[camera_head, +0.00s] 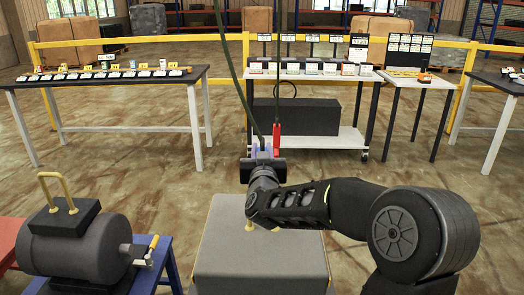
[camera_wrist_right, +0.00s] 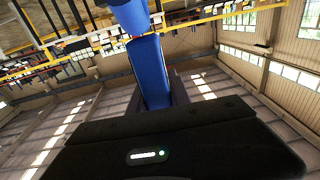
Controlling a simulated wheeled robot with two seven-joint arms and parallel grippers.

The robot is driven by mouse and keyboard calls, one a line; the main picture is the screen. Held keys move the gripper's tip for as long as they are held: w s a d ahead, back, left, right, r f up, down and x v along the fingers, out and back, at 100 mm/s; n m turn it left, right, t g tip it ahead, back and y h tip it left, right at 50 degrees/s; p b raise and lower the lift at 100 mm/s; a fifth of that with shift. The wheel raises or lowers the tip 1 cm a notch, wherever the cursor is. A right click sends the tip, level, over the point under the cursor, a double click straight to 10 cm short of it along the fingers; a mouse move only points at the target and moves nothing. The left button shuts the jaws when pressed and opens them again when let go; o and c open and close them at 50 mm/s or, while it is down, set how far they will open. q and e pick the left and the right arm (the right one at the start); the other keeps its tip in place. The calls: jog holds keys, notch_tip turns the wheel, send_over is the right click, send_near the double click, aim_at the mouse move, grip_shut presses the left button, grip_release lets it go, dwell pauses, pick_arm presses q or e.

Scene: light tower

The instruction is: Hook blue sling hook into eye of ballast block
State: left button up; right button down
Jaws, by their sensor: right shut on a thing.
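My right gripper (camera_head: 262,158) is shut on the blue sling hook and holds it upright above the block. The hook's blue body (camera_wrist_right: 150,70) fills the space between the dark fingers (camera_wrist_right: 158,92) in the right wrist view. In the head view only a small blue patch of it shows at the gripper, below a dark green sling line (camera_head: 238,90). The hook's tip cannot be made out. The grey ballast block (camera_head: 262,265) stands below my right forearm. Its yellow eye (camera_head: 249,226) is on top, partly hidden by my arm. My left gripper is not in view.
A red hook (camera_head: 277,138) hangs on a second line just right of the blue one. A grey drum (camera_head: 85,248) with a yellow handle sits on a blue stand at front left. Tables (camera_head: 105,79) and a white cart (camera_head: 318,138) stand behind, with open floor between.

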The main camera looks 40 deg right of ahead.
jog(key=shift+f+b, duration=0.25)
jog(key=shift+b, duration=0.05)
jog(key=c, duration=1.4)
grip_release()
jog(key=shift+c, duration=0.2)
jog(key=o, duration=0.3)
jog(key=shift+f, duration=0.3)
jog(key=v, duration=0.8)
jog(key=shift+r, duration=0.15)
